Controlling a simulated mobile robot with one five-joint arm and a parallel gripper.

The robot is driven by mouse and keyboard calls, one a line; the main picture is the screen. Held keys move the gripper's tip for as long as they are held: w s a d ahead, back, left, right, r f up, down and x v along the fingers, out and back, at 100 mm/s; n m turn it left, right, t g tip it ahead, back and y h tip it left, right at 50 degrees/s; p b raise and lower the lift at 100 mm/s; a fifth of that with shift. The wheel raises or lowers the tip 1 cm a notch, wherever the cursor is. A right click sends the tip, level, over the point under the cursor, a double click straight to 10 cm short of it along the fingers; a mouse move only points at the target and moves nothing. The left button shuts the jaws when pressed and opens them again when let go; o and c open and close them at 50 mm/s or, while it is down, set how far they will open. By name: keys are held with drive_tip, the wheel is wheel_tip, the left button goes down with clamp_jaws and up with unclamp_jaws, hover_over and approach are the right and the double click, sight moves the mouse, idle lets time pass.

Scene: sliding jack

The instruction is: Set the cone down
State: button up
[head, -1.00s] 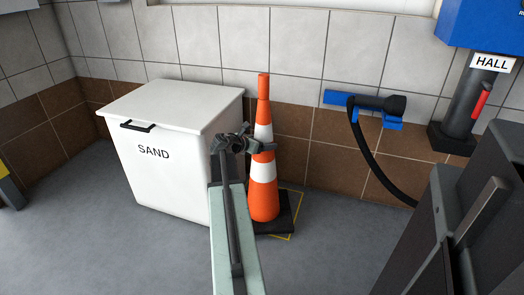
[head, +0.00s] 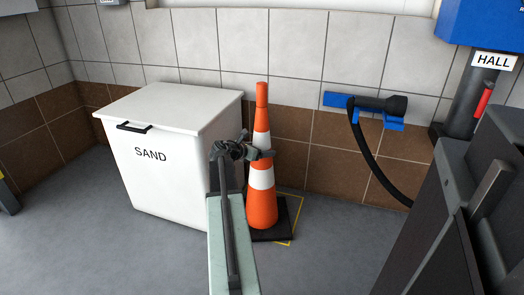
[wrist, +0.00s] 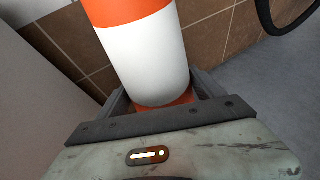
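The orange and white cone (head: 262,178) stands upright with its black base (head: 282,222) over a yellow floor outline (head: 296,232), right of the white sand bin. The outline shows past the right and front edges of the base. I cannot tell whether the base touches the floor. My gripper (head: 250,153) is at the cone's middle, with its fingers on either side. In the wrist view, the cone's white band (wrist: 148,55) fills the space between the fingers, and my gripper looks shut on it. The arm hides part of the cone's left side.
The white sand bin (head: 165,160) stands close to the left of the cone and my arm. A blue wall bracket (head: 340,100) with a black nozzle and hose (head: 370,150) is to the right. Grey floor is clear at front left.

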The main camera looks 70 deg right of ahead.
drive_tip(key=o, duration=0.4)
drive_tip(key=p+v, duration=0.5)
drive_tip(key=v, duration=0.7)
drive_tip(key=shift+a, duration=0.1)
